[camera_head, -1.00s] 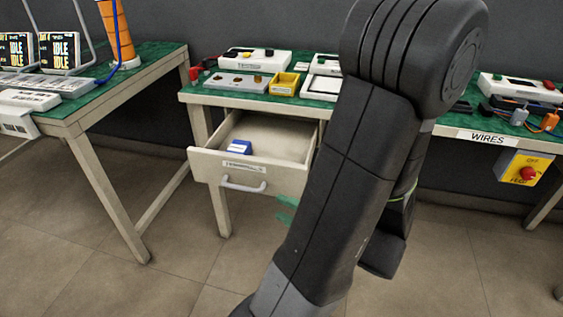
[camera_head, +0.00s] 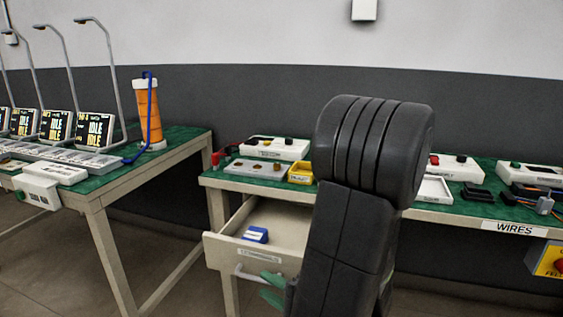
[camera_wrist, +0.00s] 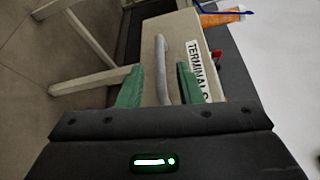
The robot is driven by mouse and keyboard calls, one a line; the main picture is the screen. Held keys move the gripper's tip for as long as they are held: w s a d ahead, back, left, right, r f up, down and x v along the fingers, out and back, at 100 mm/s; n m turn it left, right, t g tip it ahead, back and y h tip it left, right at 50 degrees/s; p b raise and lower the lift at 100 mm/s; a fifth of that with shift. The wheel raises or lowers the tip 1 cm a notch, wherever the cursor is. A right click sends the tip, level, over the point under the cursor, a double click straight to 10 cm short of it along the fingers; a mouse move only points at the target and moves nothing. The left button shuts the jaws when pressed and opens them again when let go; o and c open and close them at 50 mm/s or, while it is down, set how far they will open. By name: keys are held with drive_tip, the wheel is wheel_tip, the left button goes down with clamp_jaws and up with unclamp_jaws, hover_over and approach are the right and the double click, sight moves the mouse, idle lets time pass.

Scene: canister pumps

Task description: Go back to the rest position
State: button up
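My gripper (camera_wrist: 158,82) shows in the wrist view with its two green fingers apart and nothing clamped between them. The grey bar handle (camera_wrist: 162,62) of the drawer labelled TERMINALS lies in the gap seen between the fingers. Whether it is between them or just beyond, I cannot tell. In the head view the green fingers of my gripper (camera_head: 271,289) show low, by the drawer front, partly hidden by my dark arm. The drawer (camera_head: 228,247) stands pulled out, with a blue and white block (camera_head: 255,235) inside it.
The right bench (camera_head: 415,213) carries white device boxes, a yellow bin (camera_head: 300,172) and wires. The left bench (camera_head: 190,150) carries IDLE screens and an orange canister (camera_head: 147,112). A yellow box (camera_head: 549,262) hangs at far right. Floor is open between the benches.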

sight(255, 277)
drive_tip(key=shift+x, duration=2.4)
